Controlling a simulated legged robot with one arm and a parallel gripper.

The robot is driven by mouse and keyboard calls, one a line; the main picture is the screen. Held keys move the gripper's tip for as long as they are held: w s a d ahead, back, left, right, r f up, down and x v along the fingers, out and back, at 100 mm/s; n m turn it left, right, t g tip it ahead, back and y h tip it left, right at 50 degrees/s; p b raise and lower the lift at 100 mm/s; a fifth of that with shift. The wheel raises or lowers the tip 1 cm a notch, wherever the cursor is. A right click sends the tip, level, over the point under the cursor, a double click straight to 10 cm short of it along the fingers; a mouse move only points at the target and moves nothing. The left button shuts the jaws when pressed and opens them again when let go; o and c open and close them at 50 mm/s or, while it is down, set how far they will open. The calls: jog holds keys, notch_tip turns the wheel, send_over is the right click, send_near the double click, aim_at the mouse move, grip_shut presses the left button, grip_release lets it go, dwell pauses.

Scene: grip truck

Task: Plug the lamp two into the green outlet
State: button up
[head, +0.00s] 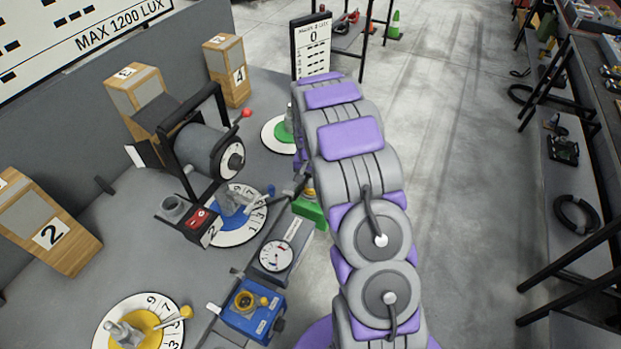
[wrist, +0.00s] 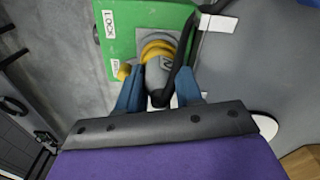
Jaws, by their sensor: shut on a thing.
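The green outlet (wrist: 125,35) fills the top of the wrist view, with a yellow ring socket (wrist: 157,47) and LOCK lettering. My gripper (wrist: 159,92) has its blue fingers shut on a grey plug (wrist: 160,72) with a dark cable. The plug's end is at the yellow ring; I cannot tell how deep it sits. In the head view the green outlet (head: 309,211) shows only partly beside my purple and grey arm, and my gripper is mostly hidden. A lamp (head: 203,150) in a black frame, with a red switch and a 2 label, stands on the bench.
A blue outlet (head: 252,312) and a round gauge (head: 273,256) line the bench edge. Numbered dials in blue (head: 238,213), yellow (head: 141,322) and green stand on the bench. Wooden blocks (head: 52,222) stand behind. Open floor (head: 450,130) and shelves lie to the right.

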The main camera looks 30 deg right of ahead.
jog(key=shift+f, duration=0.1)
jog(key=o, duration=1.5)
jog(key=shift+r+p, duration=0.85)
jog(key=shift+r, duration=1.7)
